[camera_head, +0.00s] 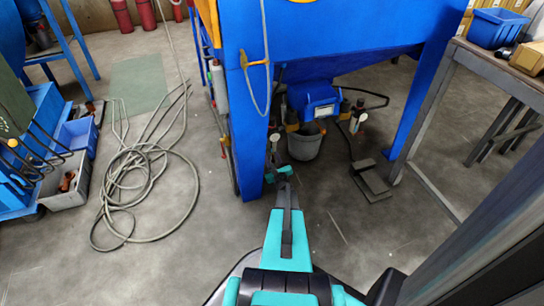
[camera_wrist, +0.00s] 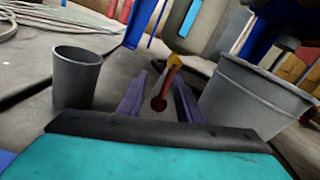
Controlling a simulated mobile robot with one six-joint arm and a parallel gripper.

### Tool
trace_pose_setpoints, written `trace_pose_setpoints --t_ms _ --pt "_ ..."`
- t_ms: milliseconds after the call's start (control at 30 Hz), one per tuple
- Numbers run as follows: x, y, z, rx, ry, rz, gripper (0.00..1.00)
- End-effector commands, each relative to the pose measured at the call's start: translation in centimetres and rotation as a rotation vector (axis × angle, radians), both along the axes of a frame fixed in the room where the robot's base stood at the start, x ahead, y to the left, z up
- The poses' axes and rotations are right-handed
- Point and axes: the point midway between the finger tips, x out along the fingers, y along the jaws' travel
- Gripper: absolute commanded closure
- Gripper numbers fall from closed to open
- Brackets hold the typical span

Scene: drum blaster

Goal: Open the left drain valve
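In the wrist view, a red valve lever (camera_wrist: 167,87) with a round end hangs from a brass-yellow fitting (camera_wrist: 174,61). My gripper (camera_wrist: 160,82) is open, its two purple fingers apart with the lever showing between them. I cannot tell whether either finger touches it. In the head view my gripper (camera_head: 281,170) is low under the blue machine (camera_head: 340,30), just right of its front leg (camera_head: 246,120). The valve is too small and partly hidden there to make out clearly.
A grey bucket (camera_head: 304,145) stands under the hopper; it is close on the right in the wrist view (camera_wrist: 250,98). A grey cup (camera_wrist: 77,78) stands left of my fingers. A pedal (camera_head: 371,182) lies right. A coiled hose (camera_head: 140,190) lies on the left floor.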

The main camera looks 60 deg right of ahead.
Motion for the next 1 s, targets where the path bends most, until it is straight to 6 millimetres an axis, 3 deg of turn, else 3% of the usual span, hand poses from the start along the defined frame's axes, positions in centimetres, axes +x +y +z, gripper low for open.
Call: trace_pose_setpoints --t_ms 533,1000 --pt "-1.0 0.8 -0.1 0.002 0.004 -0.001 0.66" --pt "-6.4 5.0 0.0 0.003 0.004 -0.003 0.66"
